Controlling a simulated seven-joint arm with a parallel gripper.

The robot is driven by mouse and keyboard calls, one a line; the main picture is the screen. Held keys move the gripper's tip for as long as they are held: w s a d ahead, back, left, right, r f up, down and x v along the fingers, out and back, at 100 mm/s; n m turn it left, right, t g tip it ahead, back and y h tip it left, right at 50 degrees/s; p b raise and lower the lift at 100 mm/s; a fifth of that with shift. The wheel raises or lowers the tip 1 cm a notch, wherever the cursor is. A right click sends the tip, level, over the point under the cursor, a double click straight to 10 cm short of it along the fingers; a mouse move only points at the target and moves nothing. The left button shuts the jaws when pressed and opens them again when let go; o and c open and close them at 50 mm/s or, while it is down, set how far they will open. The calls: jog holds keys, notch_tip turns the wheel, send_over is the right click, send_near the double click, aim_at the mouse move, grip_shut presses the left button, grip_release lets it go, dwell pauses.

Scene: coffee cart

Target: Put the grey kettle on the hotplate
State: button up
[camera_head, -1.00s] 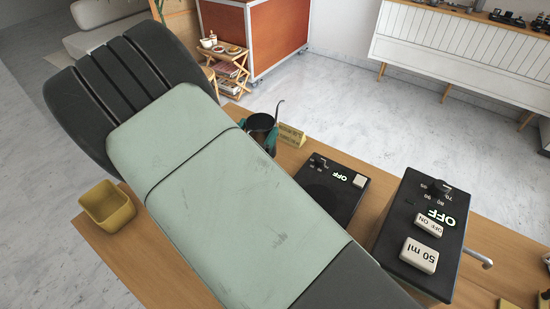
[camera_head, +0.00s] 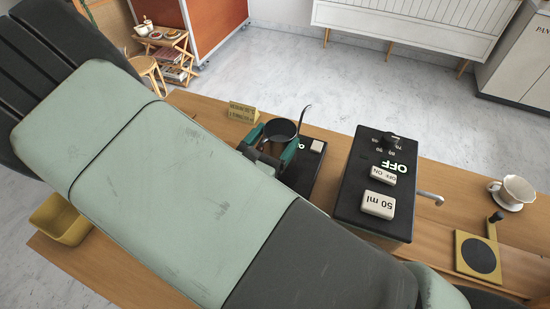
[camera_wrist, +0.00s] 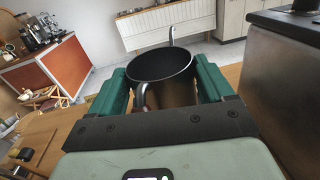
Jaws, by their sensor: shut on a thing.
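The grey kettle (camera_head: 281,131), dark inside with a thin curved spout, is upright between the green fingers of my gripper (camera_head: 274,147). In the wrist view the kettle (camera_wrist: 174,92) shows its handle toward me, with the gripper's fingers (camera_wrist: 160,88) shut on it from both sides. The hotplate (camera_head: 305,170) is a low black box with a pale switch and a partly covered OFF display. The kettle overlaps its far left part in the head view. My arm hides much of the hotplate, and I cannot tell whether the kettle touches it.
A taller black machine (camera_head: 372,190) with a 50 ml button stands right of the hotplate. A small sign (camera_head: 243,112) stands left of the kettle. A yellow bin (camera_head: 62,219) is at the left, and a white dripper (camera_head: 511,192) at the right of the wooden table.

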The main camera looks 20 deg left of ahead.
aim_at(274, 156)
jog(key=shift+f, duration=2.65)
jog(key=shift+f, duration=0.15)
jog(key=o, duration=1.8)
jog(key=s, duration=0.4)
jog(key=s+a, duration=0.1)
jog(key=s, duration=0.7)
jog(key=shift+a, duration=0.3)
